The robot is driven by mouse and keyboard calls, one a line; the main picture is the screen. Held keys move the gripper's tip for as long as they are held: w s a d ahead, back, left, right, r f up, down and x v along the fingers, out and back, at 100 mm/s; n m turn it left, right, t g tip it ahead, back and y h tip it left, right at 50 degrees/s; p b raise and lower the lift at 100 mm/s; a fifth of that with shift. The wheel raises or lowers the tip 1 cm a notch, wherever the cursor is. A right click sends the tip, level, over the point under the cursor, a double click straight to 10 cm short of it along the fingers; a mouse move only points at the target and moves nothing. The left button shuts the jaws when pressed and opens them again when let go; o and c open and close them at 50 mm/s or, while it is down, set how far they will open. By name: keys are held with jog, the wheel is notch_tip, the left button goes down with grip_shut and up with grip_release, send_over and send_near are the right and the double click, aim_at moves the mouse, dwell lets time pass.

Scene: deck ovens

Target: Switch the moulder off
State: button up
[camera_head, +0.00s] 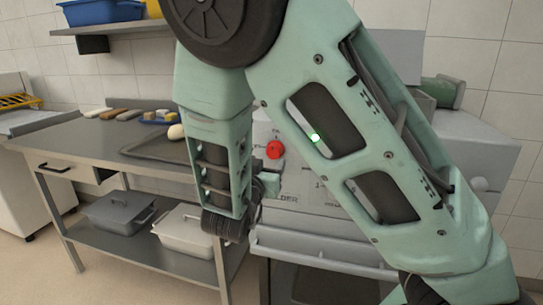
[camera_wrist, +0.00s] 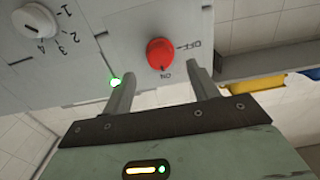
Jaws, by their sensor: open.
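The moulder's grey front panel (camera_wrist: 85,60) fills the upper left of the wrist view, tipped over. Its red round knob (camera_wrist: 160,53) has the word OFF to the right and ON just below; which word the knob points at is hard to tell. It also shows in the head view (camera_head: 275,149). A green lamp (camera_wrist: 115,82) glows beside my left finger. My gripper (camera_wrist: 160,68) is open and empty, its fingertips on either side of and a little below the knob, with no clear contact. In the head view my arm hides much of the moulder.
A white numbered dial (camera_wrist: 38,22) sits on the same panel. A steel table (camera_head: 75,140) with a dark tray and small items stands left, grey bins (camera_head: 118,212) on its lower shelf. A wall shelf (camera_head: 110,27) holds a blue crate. Floor shows at lower left.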

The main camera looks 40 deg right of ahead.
aim_at(273, 154)
jog(key=x, duration=0.6)
jog(key=shift+d, duration=0.1)
jog(key=c, duration=1)
